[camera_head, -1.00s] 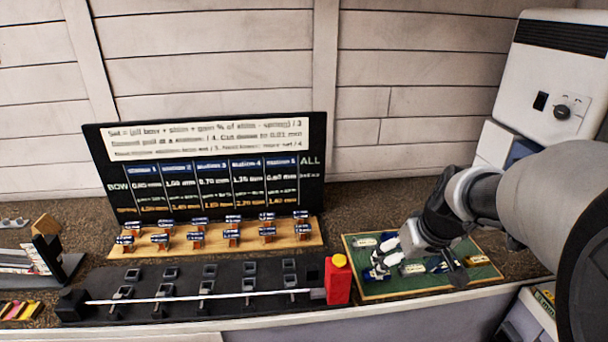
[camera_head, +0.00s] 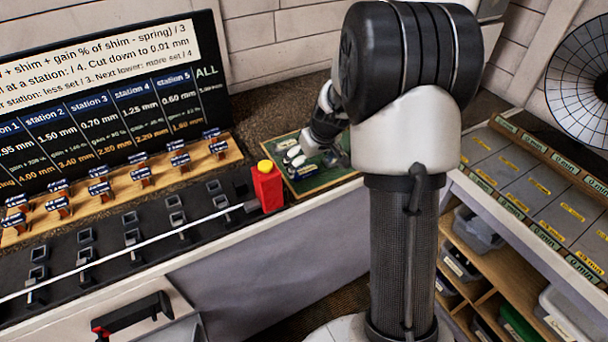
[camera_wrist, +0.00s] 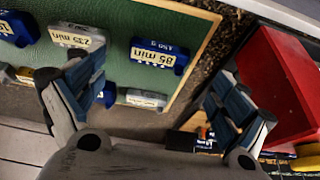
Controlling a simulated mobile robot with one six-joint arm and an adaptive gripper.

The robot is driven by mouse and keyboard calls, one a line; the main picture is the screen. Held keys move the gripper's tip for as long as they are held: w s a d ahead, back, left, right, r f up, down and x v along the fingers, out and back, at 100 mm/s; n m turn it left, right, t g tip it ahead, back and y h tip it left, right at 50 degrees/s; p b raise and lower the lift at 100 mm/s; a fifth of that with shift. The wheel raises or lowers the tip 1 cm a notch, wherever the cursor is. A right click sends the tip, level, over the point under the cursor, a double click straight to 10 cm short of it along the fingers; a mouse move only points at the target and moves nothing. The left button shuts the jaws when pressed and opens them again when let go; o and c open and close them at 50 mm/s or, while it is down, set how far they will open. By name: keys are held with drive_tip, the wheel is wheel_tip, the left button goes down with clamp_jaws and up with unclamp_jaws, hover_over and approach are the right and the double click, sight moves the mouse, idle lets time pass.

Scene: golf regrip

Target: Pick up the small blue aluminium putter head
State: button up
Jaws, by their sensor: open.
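Several putter heads lie on a green mat (camera_head: 325,182) with a wooden rim. In the wrist view a small blue head (camera_wrist: 160,56) with a pale "85 min" label lies at the mat's right part. A silver head (camera_wrist: 77,37) labelled "235 min" lies left of it, and another blue head (camera_wrist: 16,28) is cut by the left edge. Which blue one is aluminium I cannot tell. My gripper (camera_wrist: 155,95) is open and empty, its fingers wide apart over the mat's edge. In the head view my gripper (camera_head: 333,155) is over the mat, partly hidden by my arm.
A red box with a yellow cap (camera_head: 267,187) stands left of the mat; a red body (camera_wrist: 285,90) is close to my right finger. A black rack (camera_head: 130,235) and wooden stand (camera_head: 125,180) are further left. Shelves (camera_head: 500,250) stand at the right.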

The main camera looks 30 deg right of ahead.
sight(304, 169)
drive_tip(key=shift+w+b+x, duration=0.15)
drive_tip(key=shift+b+x, duration=0.3)
drive_tip(key=shift+x, duration=0.95)
drive_tip(key=shift+w+b+x, duration=0.1)
drive_tip(key=shift+b+x, duration=0.3)
drive_tip(key=shift+x, duration=0.95)
drive_tip(key=shift+r, duration=0.1)
drive_tip(key=shift+d, duration=0.1)
drive_tip(key=c, duration=1.2)
